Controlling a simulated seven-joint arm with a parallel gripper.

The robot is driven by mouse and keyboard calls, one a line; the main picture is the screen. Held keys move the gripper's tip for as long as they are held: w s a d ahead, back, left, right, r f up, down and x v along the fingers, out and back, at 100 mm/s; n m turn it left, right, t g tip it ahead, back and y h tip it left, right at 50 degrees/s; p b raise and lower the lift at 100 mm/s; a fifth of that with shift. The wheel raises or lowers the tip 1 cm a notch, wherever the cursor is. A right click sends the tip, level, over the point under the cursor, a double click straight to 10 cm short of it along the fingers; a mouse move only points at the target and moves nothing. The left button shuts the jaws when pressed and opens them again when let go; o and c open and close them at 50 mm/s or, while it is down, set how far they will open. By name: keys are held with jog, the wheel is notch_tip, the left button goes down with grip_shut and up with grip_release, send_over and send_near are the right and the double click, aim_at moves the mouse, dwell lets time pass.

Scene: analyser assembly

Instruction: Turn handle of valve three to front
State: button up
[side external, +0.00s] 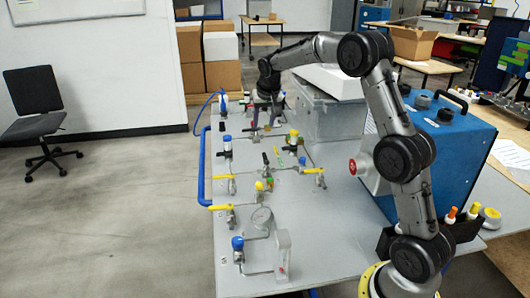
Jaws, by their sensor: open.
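The valve panel (330,240) is a grey board with pipes and several valves. Yellow lever handles show at the left edge (221,177), lower left (220,207) and right middle (313,170). Small dark and coloured handles (266,159) sit near the middle. No number is legible, so I cannot tell which valve is valve three. My gripper (265,119) points down over the far end of the panel, open, with its fingers close to the fittings there. Whether it touches any handle is too small to tell, and the fittings behind it are partly hidden.
A blue tube rail (202,165) runs along the panel's left edge. A grey plastic bin (330,118) stands close to the right of my gripper. A blue box (455,155) with a red button is at the right.

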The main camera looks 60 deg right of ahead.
notch_tip(320, 180, down, 3)
jog(key=d, duration=0.1)
send_near(265, 155)
jog(key=shift+g, duration=0.3)
jog(key=x, duration=0.7)
jog(key=shift+w+f, duration=0.1)
jog(key=shift+w, duration=0.15)
grip_shut()
